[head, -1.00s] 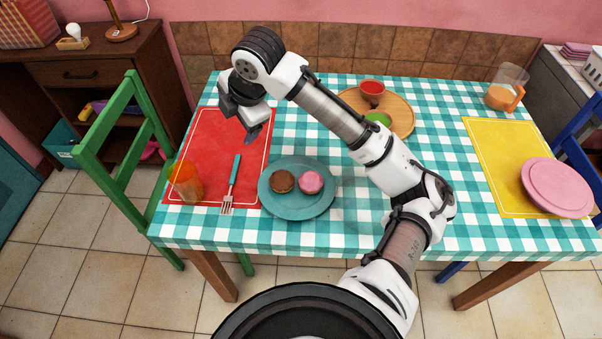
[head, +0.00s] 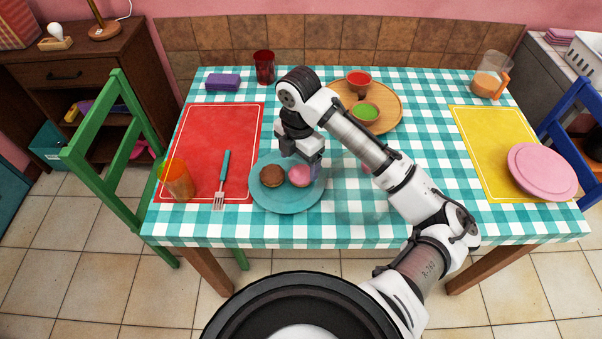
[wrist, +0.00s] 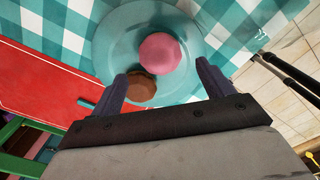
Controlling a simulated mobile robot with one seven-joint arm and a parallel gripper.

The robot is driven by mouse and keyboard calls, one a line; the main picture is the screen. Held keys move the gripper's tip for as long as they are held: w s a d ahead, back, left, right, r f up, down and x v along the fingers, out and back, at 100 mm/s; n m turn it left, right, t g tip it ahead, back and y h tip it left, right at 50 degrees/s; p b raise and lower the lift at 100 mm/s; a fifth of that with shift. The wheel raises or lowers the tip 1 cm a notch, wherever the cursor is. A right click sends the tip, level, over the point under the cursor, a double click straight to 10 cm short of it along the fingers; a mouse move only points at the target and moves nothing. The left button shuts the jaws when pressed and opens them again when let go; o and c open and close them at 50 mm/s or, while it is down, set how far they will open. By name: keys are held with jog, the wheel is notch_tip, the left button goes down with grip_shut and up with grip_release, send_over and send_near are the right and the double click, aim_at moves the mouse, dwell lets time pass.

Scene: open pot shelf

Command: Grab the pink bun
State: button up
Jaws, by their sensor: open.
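The pink bun (head: 300,175) sits on the right half of a teal plate (head: 285,205), to the right of a brown bun (head: 272,176). My gripper (head: 308,168) is above the plate by the pink bun and partly covers its upper edge in the head view. In the wrist view, the pink bun (wrist: 160,53) lies ahead of my open gripper (wrist: 160,82), in the gap between the fingers. The brown bun (wrist: 141,86) is nearer the left finger there. The gripper is empty; I cannot tell how high it is above the bun.
A fork (head: 221,180) and an orange glass (head: 178,180) are left of the plate on a red placemat (head: 238,125).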

aim_at(301, 171)
jog(key=f, duration=0.1)
jog(key=f+p, duration=0.1)
jog(key=f, duration=0.2)
jog(key=shift+w+d+f, duration=0.15)
jog(key=shift+d+f, duration=0.1)
jog(key=shift+f, duration=0.15)
jog(key=c, duration=1.1)
